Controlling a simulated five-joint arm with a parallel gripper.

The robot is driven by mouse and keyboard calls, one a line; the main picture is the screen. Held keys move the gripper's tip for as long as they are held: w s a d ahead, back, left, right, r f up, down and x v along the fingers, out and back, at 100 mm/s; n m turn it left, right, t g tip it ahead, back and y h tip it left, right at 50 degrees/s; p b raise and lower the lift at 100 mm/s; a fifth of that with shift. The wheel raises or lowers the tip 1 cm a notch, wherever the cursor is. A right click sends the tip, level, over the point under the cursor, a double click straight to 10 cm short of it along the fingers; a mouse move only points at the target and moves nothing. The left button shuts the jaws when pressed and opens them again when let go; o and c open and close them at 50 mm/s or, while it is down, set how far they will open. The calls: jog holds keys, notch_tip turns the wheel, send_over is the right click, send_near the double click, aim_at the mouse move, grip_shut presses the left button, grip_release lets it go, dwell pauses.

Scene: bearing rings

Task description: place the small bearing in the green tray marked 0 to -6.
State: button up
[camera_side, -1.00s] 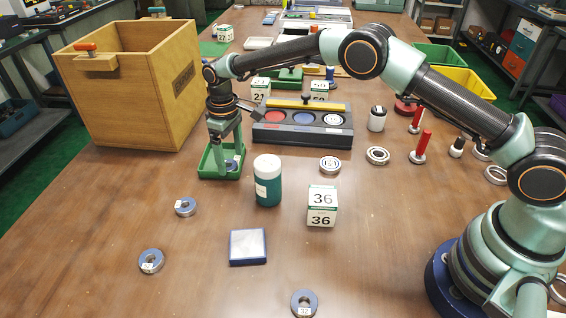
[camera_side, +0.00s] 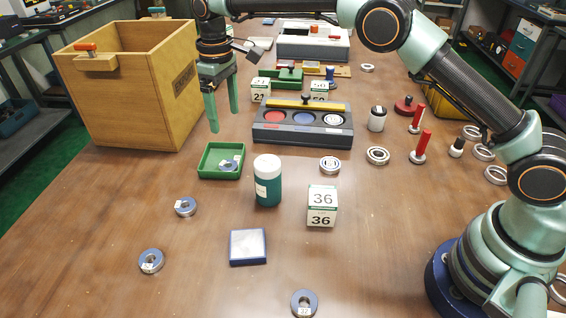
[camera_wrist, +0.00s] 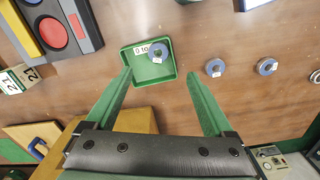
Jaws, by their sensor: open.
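The green tray (camera_side: 221,176) sits on the table in front of the wooden box. A small blue-grey bearing (camera_side: 230,165) lies inside it, toward the right side. In the wrist view the tray (camera_wrist: 148,79) shows a white label at one corner starting with 0; the rest of its marking is not clear. The bearing (camera_wrist: 158,52) lies beside that label, within the tray walls, with a small white tag. My gripper (camera_side: 223,118) is open and empty above the tray, clear of the bearing. Its two green fingers also show in the wrist view (camera_wrist: 159,73), spread apart.
A tall wooden box (camera_side: 125,100) stands at left. A green-and-white jar (camera_side: 267,182) is right of the tray, and a dark block with coloured discs (camera_side: 302,138) behind it. Blue bearings (camera_side: 186,207), a cube marked 36 (camera_side: 321,207) and a blue square pad (camera_side: 248,246) lie nearer.

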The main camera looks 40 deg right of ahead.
jog(key=s+d+r+m+t, duration=0.3)
jog(key=s+d+r, duration=0.75)
jog(key=r, duration=0.25)
jog(key=s+d+f+m+t, duration=0.1)
jog(key=s+d, duration=0.3)
jog(key=s, duration=0.3)
jog(key=s+d+f+m+t, duration=0.1)
jog(key=s+d+f, duration=0.1)
jog(key=s, duration=0.6)
jog(key=shift+d+f+m+t, duration=0.3)
jog(key=shift+d+m, duration=0.1)
jog(key=shift+d, duration=0.5)
